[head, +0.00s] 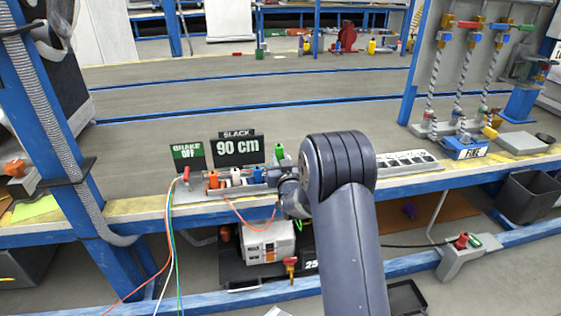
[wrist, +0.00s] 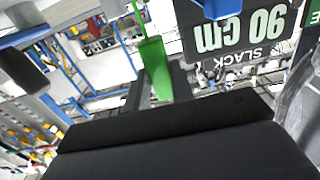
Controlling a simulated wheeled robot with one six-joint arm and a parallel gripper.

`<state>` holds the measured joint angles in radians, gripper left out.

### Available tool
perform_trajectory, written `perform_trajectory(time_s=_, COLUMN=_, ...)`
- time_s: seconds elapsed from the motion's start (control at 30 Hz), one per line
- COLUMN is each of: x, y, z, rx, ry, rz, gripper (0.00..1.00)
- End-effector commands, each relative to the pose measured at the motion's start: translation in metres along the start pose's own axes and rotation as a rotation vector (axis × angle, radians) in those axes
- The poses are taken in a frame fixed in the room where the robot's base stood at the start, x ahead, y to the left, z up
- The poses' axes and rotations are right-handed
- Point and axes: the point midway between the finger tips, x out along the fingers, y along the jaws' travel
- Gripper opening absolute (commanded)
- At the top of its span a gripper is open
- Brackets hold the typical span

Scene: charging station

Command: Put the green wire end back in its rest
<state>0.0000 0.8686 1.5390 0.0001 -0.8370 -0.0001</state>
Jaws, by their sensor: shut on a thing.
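The green wire end (wrist: 153,62) stands between the two fingers of my gripper (wrist: 158,84) in the wrist view, and the gripper is shut on it. In the head view the green end (head: 279,152) shows above a tray (head: 205,195) at the bench's front edge. My arm hides much of the gripper there. Orange (head: 213,180), white (head: 236,178) and blue (head: 258,175) ends stand in a row in the tray, left of the green one. I cannot tell whether the green end touches its rest.
A "SLACK 90 cm" sign (head: 238,150) and a "BRAKE OFF" sign (head: 188,157) stand behind the tray. A grey strip with slots (head: 407,161) lies right of my arm. Thin coloured wires (head: 172,240) hang at the left. The bench behind the signs is clear.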

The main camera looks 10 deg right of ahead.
Motion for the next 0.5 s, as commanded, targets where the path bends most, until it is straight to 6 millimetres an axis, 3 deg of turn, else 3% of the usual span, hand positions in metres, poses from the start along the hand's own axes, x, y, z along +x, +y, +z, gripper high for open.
perform_trajectory(time_s=0.03, x=0.000, y=0.000, z=0.011, rx=0.000, ry=0.000, rz=0.000, gripper=0.00)
perform_trajectory(time_s=0.2, x=0.000, y=0.000, z=0.027, rx=0.000, ry=0.001, rz=0.000, gripper=0.00)
perform_trajectory(time_s=0.5, x=0.000, y=0.000, z=0.035, rx=0.000, ry=0.001, rz=0.000, gripper=0.00)
